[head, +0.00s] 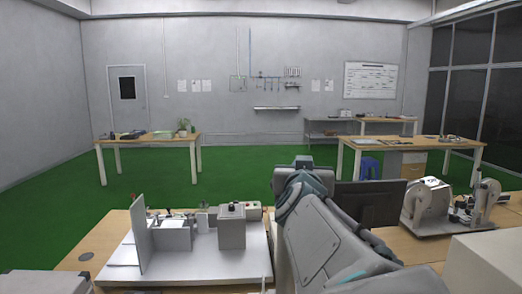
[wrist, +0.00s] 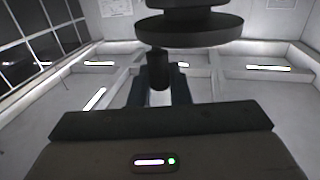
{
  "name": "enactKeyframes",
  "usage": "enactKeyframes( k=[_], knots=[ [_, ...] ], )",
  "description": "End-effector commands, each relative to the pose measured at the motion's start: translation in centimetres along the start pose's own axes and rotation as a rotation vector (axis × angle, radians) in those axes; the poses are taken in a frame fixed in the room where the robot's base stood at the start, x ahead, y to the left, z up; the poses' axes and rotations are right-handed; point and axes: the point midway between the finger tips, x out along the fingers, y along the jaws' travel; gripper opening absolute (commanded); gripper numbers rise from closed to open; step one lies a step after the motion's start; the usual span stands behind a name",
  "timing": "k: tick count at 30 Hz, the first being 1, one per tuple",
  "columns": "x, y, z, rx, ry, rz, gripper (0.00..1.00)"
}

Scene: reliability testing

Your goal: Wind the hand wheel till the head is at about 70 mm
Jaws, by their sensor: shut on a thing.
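In the wrist view a dark round hand wheel (wrist: 195,32) fills the top middle, seen close up and nearly edge-on. A short dark cylindrical handle (wrist: 158,68) hangs from its rim. My gripper (wrist: 160,86) is shut on this handle, with a finger on each side of it. In the head view my arm covers the gripper and the wheel. The head that the wheel moves and any millimetre scale cannot be made out in either view.
A white base plate (head: 190,266) with an upright plate (head: 139,235) and a grey box (head: 231,228) stands left of my arm on the wooden bench (head: 78,262). A dark monitor (head: 370,203) and a machine with reels (head: 450,207) stand to the right.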

Motion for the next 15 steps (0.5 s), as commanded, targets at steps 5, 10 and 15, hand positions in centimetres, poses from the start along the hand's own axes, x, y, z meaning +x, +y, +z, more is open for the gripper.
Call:
enactKeyframes(
  k=[5, 10, 15],
  knots=[
    [-0.07, -0.04, -0.17, 0.0, -0.003, 0.026, 0.0],
    [-0.09, -0.08, 0.02, 0.001, -0.002, 0.037, 0.0],
    [-0.1, -0.1, 0.13, 0.001, -0.002, 0.04, 0.0]
  ],
)
